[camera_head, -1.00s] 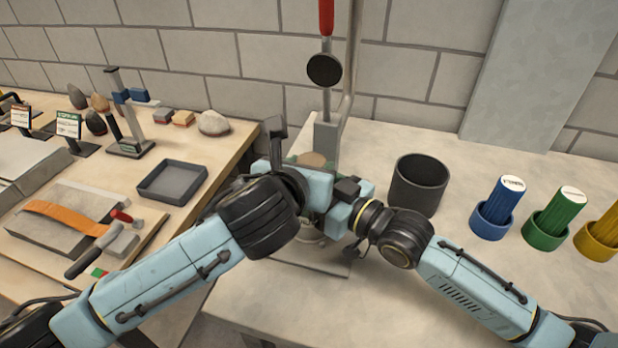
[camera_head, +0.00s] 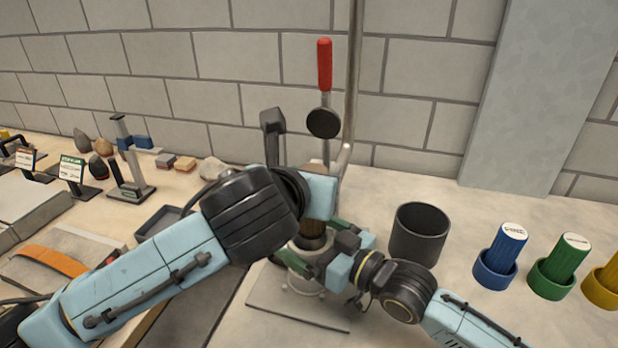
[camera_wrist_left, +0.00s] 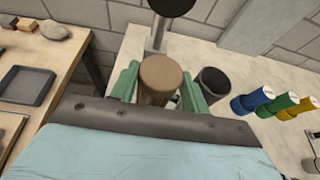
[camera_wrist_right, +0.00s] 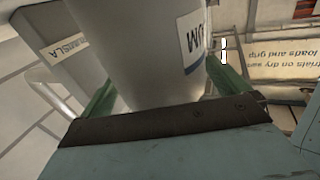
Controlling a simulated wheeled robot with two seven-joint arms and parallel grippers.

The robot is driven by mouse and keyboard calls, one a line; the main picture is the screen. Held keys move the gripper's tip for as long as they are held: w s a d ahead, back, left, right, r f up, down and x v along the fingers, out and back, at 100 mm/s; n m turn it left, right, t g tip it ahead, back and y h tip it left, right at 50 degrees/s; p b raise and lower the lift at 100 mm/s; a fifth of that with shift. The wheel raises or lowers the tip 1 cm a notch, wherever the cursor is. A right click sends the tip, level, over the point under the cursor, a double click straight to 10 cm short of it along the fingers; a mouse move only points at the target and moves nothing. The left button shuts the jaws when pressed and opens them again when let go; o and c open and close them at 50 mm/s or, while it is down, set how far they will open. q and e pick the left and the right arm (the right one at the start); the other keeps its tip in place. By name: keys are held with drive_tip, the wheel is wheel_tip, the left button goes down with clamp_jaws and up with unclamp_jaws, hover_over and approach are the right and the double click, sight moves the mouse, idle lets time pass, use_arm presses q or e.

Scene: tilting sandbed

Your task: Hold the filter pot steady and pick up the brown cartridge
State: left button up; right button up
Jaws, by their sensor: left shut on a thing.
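The brown cartridge (camera_head: 313,240) is upright, with its lower end at or just inside the mouth of the pale grey filter pot (camera_head: 304,283); I cannot tell how deep. My left gripper (camera_wrist_left: 158,88) is shut on the cartridge, its green fingers on either side; the cartridge's flat round top shows in the left wrist view. My right gripper (camera_head: 314,258) has its green fingers around the pot at the upper wall. In the right wrist view the pot (camera_wrist_right: 145,50), with a white label, fills the space between them. My arms partly hide the pot.
A dark open cylinder (camera_head: 418,235) stands right of the pot. Blue (camera_head: 500,258), green (camera_head: 560,265) and yellow (camera_head: 605,282) cylinders in cups stand farther right. A dark tray (camera_head: 165,222) lies left.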

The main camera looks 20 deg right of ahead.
drive_tip(key=shift+r, duration=0.1)
drive_tip(key=v, duration=1.2)
